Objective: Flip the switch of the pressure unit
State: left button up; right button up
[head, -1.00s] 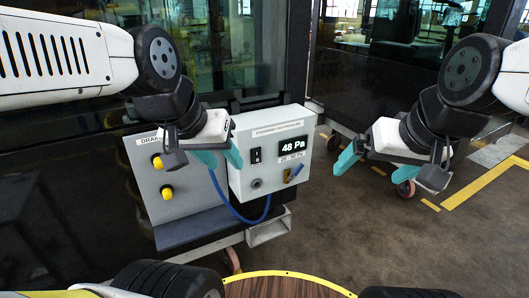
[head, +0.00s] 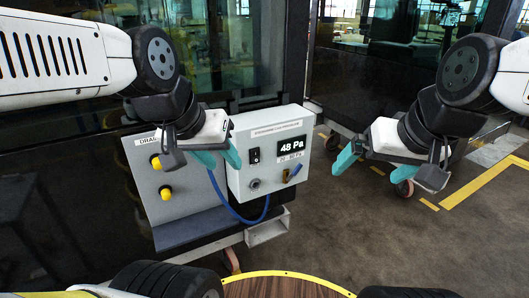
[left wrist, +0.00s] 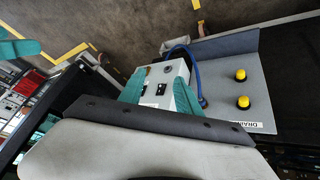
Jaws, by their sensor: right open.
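The pressure unit is a light grey box (head: 238,182) with a display reading 48 Pa (head: 291,146). Its black rocker switch (head: 255,156) sits left of the display. My left gripper (head: 220,156) is open and empty at the box's left edge, with the switch to the right of its fingertips. In the left wrist view the box (left wrist: 172,73) shows between the teal fingers of that gripper (left wrist: 160,92), with a dark switch-like patch (left wrist: 160,89) on it. I cannot tell whether any finger touches the box. My right gripper (head: 376,173) is open and empty, right of the box.
A grey panel (head: 185,212) with two yellow knobs (head: 161,177) stands left of the box. Dark glass stands behind. Floor (head: 340,230) is open to the right.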

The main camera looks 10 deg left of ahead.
dwell(0.3)
pick_arm(q)
jog(key=shift+w, duration=0.15)
jog(key=c, duration=0.6)
jog(key=shift+w+r, duration=0.15)
jog(key=shift+w, duration=0.15)
grip_shut()
jog(key=w+d+f+m+g+y, duration=0.1)
jog(key=w+d+m, duration=0.1)
jog(key=w, duration=0.5)
jog(key=w+d+f+m+g+y, duration=0.1)
jog(key=w+d+f+m, duration=0.1)
jog(key=w+m, duration=0.3)
jog(key=w+d+f+m+g+y, duration=0.1)
jog(key=w+d+m+g, duration=0.1)
jog(key=w, duration=0.8)
jog(key=shift+w+d+f+m+y, duration=0.2)
jog(key=shift+d+f+m+y, duration=0.15)
jog(key=shift+m, duration=0.35)
